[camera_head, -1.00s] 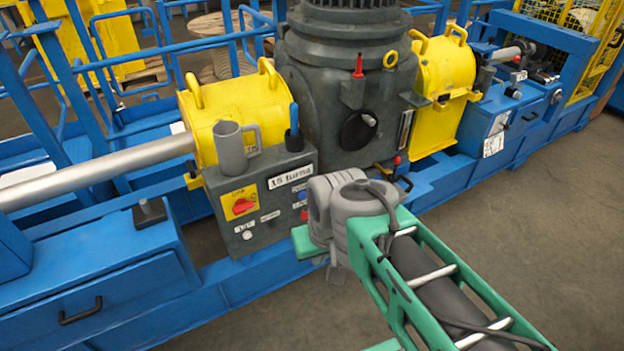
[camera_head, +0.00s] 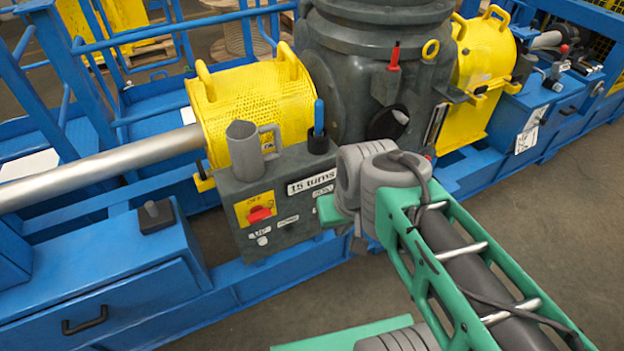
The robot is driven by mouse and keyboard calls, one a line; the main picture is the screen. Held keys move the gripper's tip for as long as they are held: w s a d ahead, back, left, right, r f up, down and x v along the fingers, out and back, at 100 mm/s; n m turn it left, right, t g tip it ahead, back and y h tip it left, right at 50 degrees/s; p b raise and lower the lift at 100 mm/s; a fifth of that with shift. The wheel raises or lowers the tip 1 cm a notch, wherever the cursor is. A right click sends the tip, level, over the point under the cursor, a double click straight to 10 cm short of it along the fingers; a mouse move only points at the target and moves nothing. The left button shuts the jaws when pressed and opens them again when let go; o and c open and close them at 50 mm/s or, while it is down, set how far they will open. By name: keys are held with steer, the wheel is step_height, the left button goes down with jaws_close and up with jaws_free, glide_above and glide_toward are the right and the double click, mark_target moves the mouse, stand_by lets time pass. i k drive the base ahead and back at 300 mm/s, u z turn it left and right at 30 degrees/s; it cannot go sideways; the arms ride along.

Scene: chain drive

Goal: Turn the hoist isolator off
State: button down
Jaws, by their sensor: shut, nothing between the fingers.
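A red rotary handle (camera_head: 259,214) on a yellow plate (camera_head: 243,207) is on the front of a grey control box (camera_head: 285,228), left of my arm. It looks like the isolator; its handle seems to lie roughly sideways, and the small lettering is too blurred to read surely. My arm comes in from the lower right and its grey wrist joint stands in front of the right part of the box. A green link end shows left of this joint, apart from the red handle in the picture. My gripper's fingers are hidden behind the arm.
A grey mug (camera_head: 246,152) and a blue-handled tool in a dark holder (camera_head: 318,140) stand on the box. Yellow guards (camera_head: 255,105) and a large grey housing (camera_head: 340,70) stand behind. The floor at the right is clear.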

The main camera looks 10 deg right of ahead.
mark_target(259, 213)
steer(key=u, duration=0.55)
steer(key=k, duration=1.3)
steer(key=u, duration=1.05)
steer(key=i, duration=1.4)
steer(key=z, duration=0.55)
